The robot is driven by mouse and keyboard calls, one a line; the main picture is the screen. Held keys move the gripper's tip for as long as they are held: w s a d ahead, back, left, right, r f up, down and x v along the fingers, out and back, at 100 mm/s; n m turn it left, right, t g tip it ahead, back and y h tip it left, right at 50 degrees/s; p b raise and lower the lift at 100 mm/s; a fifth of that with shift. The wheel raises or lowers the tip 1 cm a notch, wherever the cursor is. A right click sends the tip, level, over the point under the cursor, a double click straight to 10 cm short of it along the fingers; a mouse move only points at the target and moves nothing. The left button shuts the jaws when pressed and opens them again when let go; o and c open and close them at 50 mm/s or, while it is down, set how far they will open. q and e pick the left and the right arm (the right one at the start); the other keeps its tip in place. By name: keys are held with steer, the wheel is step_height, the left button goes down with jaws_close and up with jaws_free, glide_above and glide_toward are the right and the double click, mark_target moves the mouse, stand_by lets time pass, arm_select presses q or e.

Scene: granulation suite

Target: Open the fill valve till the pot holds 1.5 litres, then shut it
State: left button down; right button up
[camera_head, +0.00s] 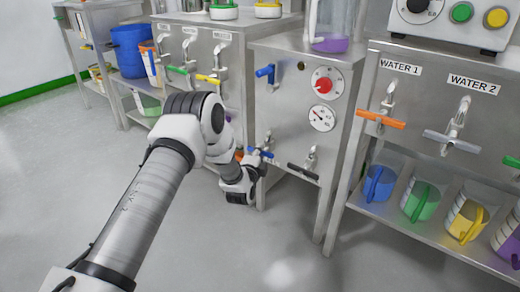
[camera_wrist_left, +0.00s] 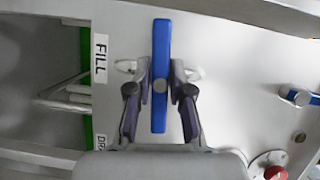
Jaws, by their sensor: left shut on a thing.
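The blue valve handle (camera_wrist_left: 161,40) beside the FILL label (camera_wrist_left: 100,58) stands between the two fingers of my left gripper (camera_wrist_left: 160,84) in the left wrist view. The gripper is shut on it. In the head view my left gripper (camera_head: 258,163) is at the low left of the steel cabinet front (camera_head: 285,130), and a bit of the blue handle (camera_head: 266,153) shows beyond it. A clear vessel with purple at its bottom (camera_head: 331,43) stands on the cabinet, its top cut off; I cannot tell whether it is the pot. My right gripper is not seen.
A black-handled valve (camera_head: 303,171) is just right of my left gripper. Above are another blue handle (camera_head: 265,73), a red knob (camera_head: 324,85) and a gauge (camera_head: 321,118). Coloured jugs (camera_head: 421,200) stand on the right shelf. The floor (camera_head: 225,255) in front is clear.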

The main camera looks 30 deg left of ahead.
arm_select(q)
steer(key=n+p, duration=0.1)
steer(key=p, duration=0.1)
steer(key=n+g+h+p, duration=0.1)
steer(key=p, duration=0.1)
steer(key=n+p, duration=0.2)
steer(key=shift+r+g, duration=0.25)
steer(key=shift+g, duration=0.15)
steer(key=shift+f+n+g+h+p, duration=0.1)
steer(key=shift+n+g+h+p, duration=0.2)
steer(key=shift+n+h+p, duration=0.6)
steer(key=n+h+p, duration=0.1)
steer(key=n, duration=0.2)
steer(key=shift+f, duration=0.1)
steer(key=shift+f+n+g+h, duration=0.1)
steer(key=shift+n+g+h, duration=0.3)
steer(key=shift+n+h, duration=1)
steer(key=shift+n, duration=0.3)
steer(key=c, duration=1)
jaws_free()
steer(key=shift+c, duration=0.2)
